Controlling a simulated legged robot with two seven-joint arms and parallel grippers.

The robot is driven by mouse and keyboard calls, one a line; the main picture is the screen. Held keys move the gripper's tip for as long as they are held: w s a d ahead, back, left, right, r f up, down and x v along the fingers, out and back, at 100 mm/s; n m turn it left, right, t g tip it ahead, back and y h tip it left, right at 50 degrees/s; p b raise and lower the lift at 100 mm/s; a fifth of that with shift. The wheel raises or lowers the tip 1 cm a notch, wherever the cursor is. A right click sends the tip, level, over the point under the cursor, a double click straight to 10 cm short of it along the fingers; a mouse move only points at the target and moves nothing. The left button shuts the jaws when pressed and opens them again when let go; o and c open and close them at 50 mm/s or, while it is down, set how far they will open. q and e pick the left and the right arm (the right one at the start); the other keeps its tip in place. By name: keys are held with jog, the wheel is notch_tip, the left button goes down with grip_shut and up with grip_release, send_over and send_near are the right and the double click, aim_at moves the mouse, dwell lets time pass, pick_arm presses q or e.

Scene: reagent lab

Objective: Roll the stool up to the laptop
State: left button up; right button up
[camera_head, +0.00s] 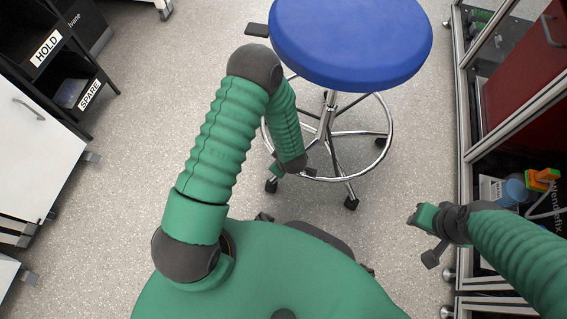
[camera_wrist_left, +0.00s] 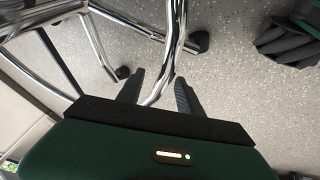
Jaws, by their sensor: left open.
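The stool has a round blue seat (camera_head: 350,40) and a chrome base with a foot ring (camera_head: 372,168) and dark castors (camera_head: 351,203). It stands upright on the floor ahead of me. My left gripper (camera_head: 290,174) reaches down to the near left part of the foot ring. In the left wrist view the open fingers (camera_wrist_left: 160,93) sit on either side of a chrome tube (camera_wrist_left: 172,50) of the ring, not closed on it. My right gripper (camera_head: 428,235) hangs apart from the stool, low on the right; its jaws are unclear. No laptop shows in either view.
A glass-fronted metal-framed cabinet (camera_head: 463,120) runs along the right, close to my right arm. Black shelving (camera_head: 60,75) with HOLD and SPARE labels and a white cabinet (camera_head: 35,150) stand at left. Speckled floor (camera_head: 150,120) is clear between them and the stool.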

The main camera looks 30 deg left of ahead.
pick_arm(q)
jog(key=b+x, duration=0.1)
jog(key=x, duration=0.3)
jog(key=shift+f+b, duration=0.1)
jog(key=shift+b, duration=0.3)
pick_arm(e)
jog(key=x, duration=0.2)
jog(key=shift+s+f, duration=0.2)
jog(key=shift+f, duration=0.2)
pick_arm(q)
grip_shut()
dwell(0.5)
